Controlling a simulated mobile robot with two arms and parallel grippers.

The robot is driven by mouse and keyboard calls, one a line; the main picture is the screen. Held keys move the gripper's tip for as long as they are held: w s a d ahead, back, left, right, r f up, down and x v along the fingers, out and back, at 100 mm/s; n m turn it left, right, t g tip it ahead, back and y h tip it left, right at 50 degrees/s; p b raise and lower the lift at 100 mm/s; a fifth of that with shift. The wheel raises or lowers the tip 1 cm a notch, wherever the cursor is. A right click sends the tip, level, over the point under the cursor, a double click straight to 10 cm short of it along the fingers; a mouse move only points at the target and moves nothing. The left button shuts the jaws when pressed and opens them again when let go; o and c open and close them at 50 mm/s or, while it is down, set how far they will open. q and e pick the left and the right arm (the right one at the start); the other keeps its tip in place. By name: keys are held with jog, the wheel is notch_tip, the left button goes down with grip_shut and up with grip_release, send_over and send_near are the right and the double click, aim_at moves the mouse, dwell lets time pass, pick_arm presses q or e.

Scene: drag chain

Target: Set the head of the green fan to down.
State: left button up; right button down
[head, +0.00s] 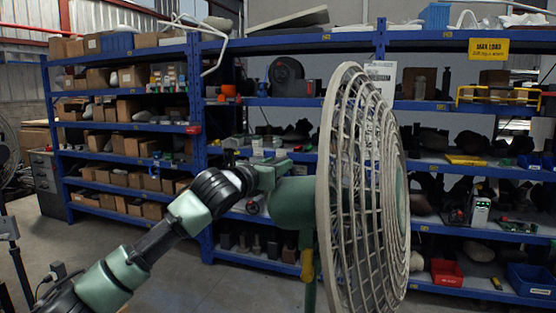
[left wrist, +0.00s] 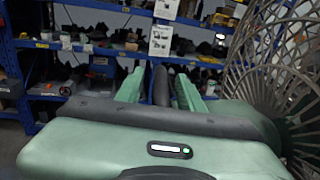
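The green fan shows in the head view with its round pale cage (head: 365,200) facing right and standing close to upright. Its green motor housing (head: 292,205) is behind the cage, on a green pole with a yellow part (head: 307,265). My left gripper (head: 285,166) is at the upper rear of the housing; whether it touches is unclear. In the left wrist view its two green fingers (left wrist: 159,88) are apart, with a dark upright shape between them that I cannot identify. The cage (left wrist: 272,65) is to their right there. My right gripper is not in view.
Blue shelves (head: 125,155) with boxes and parts line the back. More shelving (head: 470,170) stands behind the fan, with a yellow sign (head: 488,48) and a red bin (head: 446,272). Bare grey floor (head: 215,285) lies left of the fan.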

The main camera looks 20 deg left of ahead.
pick_arm(q)
jog(key=shift+w+d, duration=0.15)
jog(key=shift+w, duration=0.3)
jog(key=shift+c, duration=0.4)
jog(key=shift+d, duration=0.1)
grip_shut()
jog(key=shift+r, duration=0.1)
dwell(0.6)
